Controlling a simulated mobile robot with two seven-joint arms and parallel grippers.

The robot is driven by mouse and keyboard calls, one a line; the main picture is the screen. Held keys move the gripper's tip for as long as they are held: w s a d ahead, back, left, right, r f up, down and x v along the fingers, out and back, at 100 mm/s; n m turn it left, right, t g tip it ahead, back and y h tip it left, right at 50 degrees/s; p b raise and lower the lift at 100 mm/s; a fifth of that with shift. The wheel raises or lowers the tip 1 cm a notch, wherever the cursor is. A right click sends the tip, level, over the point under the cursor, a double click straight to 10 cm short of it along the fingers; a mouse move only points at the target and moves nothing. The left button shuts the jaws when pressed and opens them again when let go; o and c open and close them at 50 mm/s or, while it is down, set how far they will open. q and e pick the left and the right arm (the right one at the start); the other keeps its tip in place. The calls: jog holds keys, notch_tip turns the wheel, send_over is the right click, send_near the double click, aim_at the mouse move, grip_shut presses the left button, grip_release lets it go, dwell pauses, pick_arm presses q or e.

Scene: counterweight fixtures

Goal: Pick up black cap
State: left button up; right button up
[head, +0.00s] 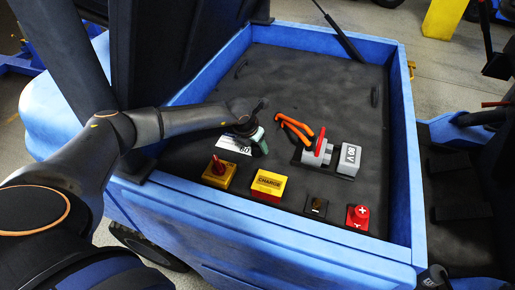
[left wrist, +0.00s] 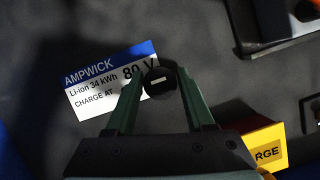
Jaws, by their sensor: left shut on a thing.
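The black cap (left wrist: 160,80) is a small round dark piece with a pale mark on top, seen in the left wrist view. It sits between the green fingertips of my left gripper (left wrist: 161,84), which is shut on it. In the head view my left gripper (head: 258,141) is over the dark tray floor, beside the white label. The cap cannot be made out there, and its height above the floor is hard to tell. My right gripper is not in view.
A white Ampwick label (left wrist: 100,82) lies under the gripper. A yellow block with a red knob (head: 219,172), a yellow charge block (head: 268,185), a small black block (head: 316,207) and a red plus terminal (head: 358,217) line the front. Blue walls (head: 413,150) surround the tray.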

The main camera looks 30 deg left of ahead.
pick_arm(q)
jog(key=shift+c, duration=0.4)
jog(key=shift+r, duration=0.65)
jog(key=s+d+r+b, duration=0.3)
jog(key=s+d+r, duration=0.4)
jog(key=s+r, duration=0.4)
jog(key=shift+s+d+r+b, duration=0.3)
jog(key=shift+s+r+b, duration=0.05)
jog(key=shift+s+b, duration=0.05)
notch_tip(320, 180, down, 2)
jog(key=shift+b, duration=1.15)
